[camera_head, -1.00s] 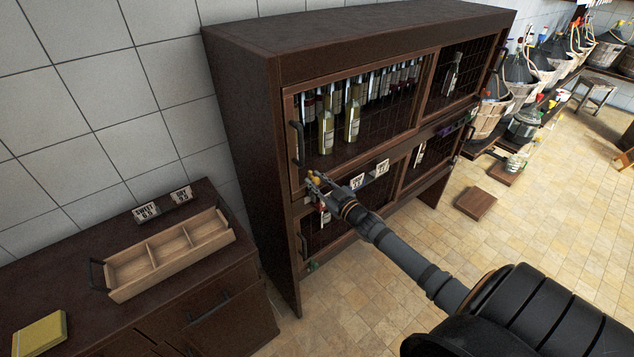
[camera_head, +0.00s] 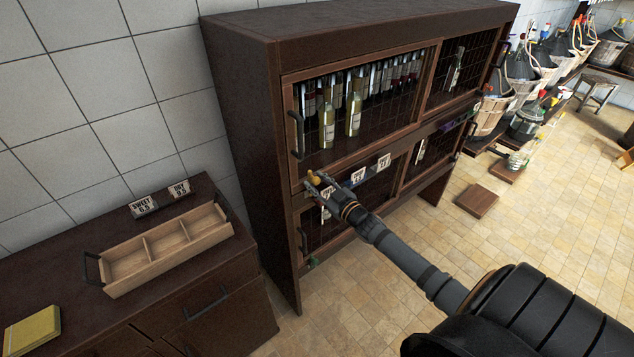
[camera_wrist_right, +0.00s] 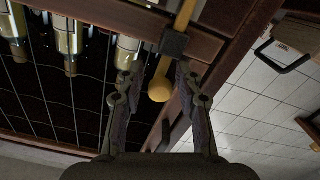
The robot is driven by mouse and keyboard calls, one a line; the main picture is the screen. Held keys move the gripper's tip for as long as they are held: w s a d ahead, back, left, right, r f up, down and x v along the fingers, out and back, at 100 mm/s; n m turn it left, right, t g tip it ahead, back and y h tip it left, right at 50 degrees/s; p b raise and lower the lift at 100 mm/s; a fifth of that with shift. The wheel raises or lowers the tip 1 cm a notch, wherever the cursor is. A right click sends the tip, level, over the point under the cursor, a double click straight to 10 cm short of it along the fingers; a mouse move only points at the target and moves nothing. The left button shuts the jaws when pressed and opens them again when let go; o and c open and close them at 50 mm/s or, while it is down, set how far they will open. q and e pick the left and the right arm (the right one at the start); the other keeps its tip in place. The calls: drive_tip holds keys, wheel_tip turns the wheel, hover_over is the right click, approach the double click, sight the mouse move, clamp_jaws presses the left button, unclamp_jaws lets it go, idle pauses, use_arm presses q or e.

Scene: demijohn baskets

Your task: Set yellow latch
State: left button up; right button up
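The yellow latch (camera_head: 313,178) is on the wooden frame at the left end of the cabinet, between its upper and lower doors. In the right wrist view it is a yellow rod running through a dark bracket (camera_wrist_right: 174,43) and ending in a round knob (camera_wrist_right: 159,90). My right gripper (camera_head: 318,183) is at the latch. In the right wrist view my right gripper (camera_wrist_right: 155,80) is open, with its fingers on either side of the knob and gaps visible. I cannot tell whether a finger touches the latch. My left gripper is not in view.
The dark cabinet (camera_head: 240,120) holds several bottles behind wire-mesh doors. A black door handle (camera_head: 296,135) is just above the latch. Price cards (camera_head: 358,176) hang by the gripper. A wooden tray (camera_head: 165,262) sits on the counter at left. The tiled floor (camera_head: 395,283) is partly clear.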

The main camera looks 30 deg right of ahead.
drive_tip(key=shift+o, duration=0.4)
drive_tip(key=shift+r, duration=0.1)
drive_tip(key=shift+s, duration=0.1)
drive_tip(key=s, duration=1.1)
drive_tip(key=shift+s+d, duration=0.35)
drive_tip(key=shift+d, duration=0.1)
